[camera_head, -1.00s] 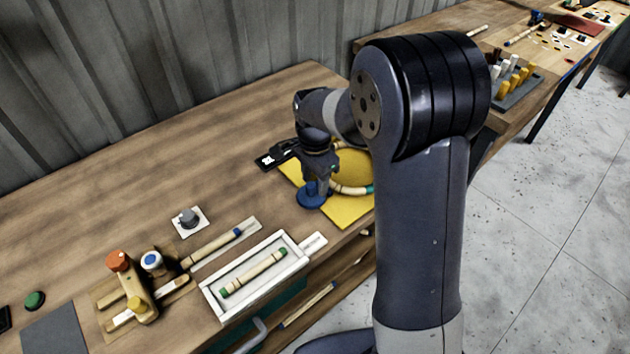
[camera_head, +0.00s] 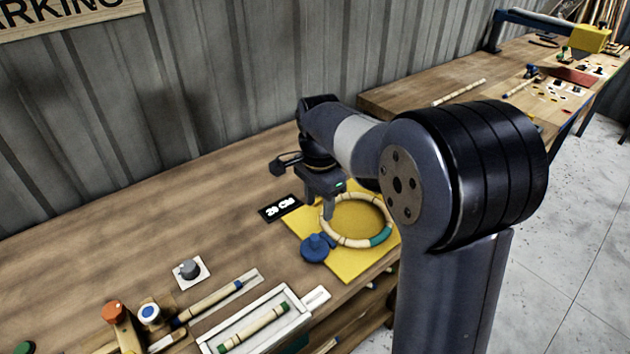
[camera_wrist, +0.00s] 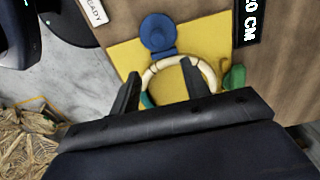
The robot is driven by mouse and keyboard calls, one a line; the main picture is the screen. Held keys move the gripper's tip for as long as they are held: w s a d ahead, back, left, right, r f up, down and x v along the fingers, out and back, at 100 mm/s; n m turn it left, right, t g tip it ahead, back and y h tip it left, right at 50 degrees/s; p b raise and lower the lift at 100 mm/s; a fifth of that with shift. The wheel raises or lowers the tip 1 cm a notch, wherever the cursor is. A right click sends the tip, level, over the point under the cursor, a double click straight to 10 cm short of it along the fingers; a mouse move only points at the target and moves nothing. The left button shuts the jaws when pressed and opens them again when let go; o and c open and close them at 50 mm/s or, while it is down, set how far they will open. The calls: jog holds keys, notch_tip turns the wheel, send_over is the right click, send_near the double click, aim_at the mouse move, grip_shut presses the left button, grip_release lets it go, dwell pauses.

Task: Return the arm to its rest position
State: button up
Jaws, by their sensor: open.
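My arm reaches over the wooden bench in the head view. My gripper (camera_head: 328,208) hangs pointing down above the yellow board (camera_head: 352,265), at the left part of the rattan ring (camera_head: 344,240). It is open, with nothing seen between its fingers. The ring is pale with teal sections and lies on the board. In the wrist view, the ring (camera_wrist: 172,66) shows beyond and between the spread fingers (camera_wrist: 159,76), partly hidden by them. A blue round knob (camera_head: 315,247) sits at the ring's near left side.
A black "20 CM" label (camera_head: 279,207) lies left of the board. A white tray (camera_head: 290,302) holds a green-ended rattan piece (camera_head: 254,328). A grey knob (camera_head: 189,268) and an orange-topped post (camera_head: 115,313) stand at the left. The bench's back left is clear.

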aim_at(318, 235)
notch_tip(318, 235, down, 11)
jog(key=shift+s+f, duration=0.1)
jog(key=shift+s+a+r, duration=0.15)
jog(key=shift+s+a, duration=0.2)
jog(key=shift+a, duration=0.25)
jog(key=shift+s+a+r, duration=0.1)
jog(key=shift+s+a, duration=0.2)
jog(key=shift+a, duration=0.25)
jog(key=shift+s+a, duration=0.3)
jog(key=shift+a, duration=0.15)
jog(key=shift+d, duration=0.1)
